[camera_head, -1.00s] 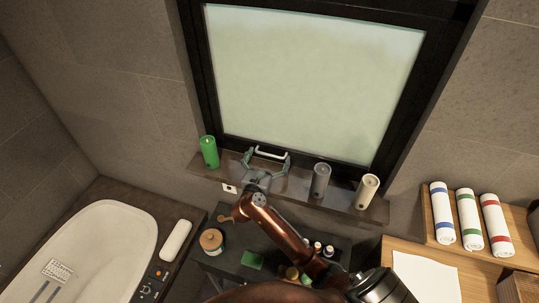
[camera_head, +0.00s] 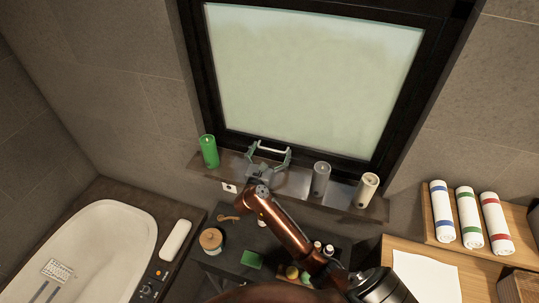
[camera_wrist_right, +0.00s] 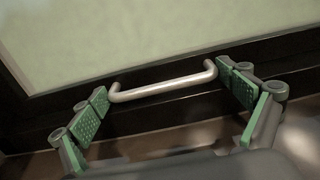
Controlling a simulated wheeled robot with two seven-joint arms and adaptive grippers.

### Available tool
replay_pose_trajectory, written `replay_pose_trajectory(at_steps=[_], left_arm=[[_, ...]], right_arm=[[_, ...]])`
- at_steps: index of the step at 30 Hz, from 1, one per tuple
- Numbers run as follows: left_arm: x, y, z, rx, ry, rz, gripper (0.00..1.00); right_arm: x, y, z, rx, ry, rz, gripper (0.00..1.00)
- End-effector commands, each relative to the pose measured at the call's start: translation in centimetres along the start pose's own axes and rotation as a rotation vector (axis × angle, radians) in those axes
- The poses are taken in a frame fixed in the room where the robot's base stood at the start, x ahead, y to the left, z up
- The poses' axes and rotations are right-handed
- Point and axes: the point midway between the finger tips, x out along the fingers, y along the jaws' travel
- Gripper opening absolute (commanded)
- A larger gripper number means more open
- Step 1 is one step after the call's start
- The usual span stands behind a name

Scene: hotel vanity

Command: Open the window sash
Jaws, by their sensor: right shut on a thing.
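The window sash (camera_head: 304,140) is a dark frame around a frosted pale pane (camera_head: 315,70). A light bar handle (camera_wrist_right: 163,86) is fixed to its lower rail. My right gripper (camera_head: 269,150) reaches up to this handle over the sill. In the right wrist view, its green-padded fingers stand at the two ends of the handle, spread across its length and shut on it. My left gripper is not in view.
Below are a lidded jar (camera_head: 211,240) and small bottles. A bathtub (camera_head: 100,240) is at left, rolled towels (camera_head: 468,215) at right.

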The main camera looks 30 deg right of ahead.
Motion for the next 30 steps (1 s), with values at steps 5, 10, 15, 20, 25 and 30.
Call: replay_pose_trajectory(at_steps=[5,10,15,20,25,30], left_arm=[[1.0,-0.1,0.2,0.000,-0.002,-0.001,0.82],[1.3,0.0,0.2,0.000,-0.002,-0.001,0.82],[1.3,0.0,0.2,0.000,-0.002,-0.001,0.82],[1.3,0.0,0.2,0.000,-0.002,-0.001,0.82],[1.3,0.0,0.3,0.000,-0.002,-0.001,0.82],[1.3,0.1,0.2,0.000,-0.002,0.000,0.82]], right_arm=[[5.4,0.0,0.1,0.002,-0.006,-0.002,0.51],[8.6,0.0,0.3,0.004,-0.004,0.000,0.51],[9.5,0.0,0.4,0.005,-0.002,0.001,0.51],[9.4,0.0,0.4,0.005,-0.001,0.001,0.51],[9.4,0.0,0.3,0.005,-0.001,0.001,1.00],[9.4,-0.1,0.3,0.004,-0.001,0.001,1.00]])
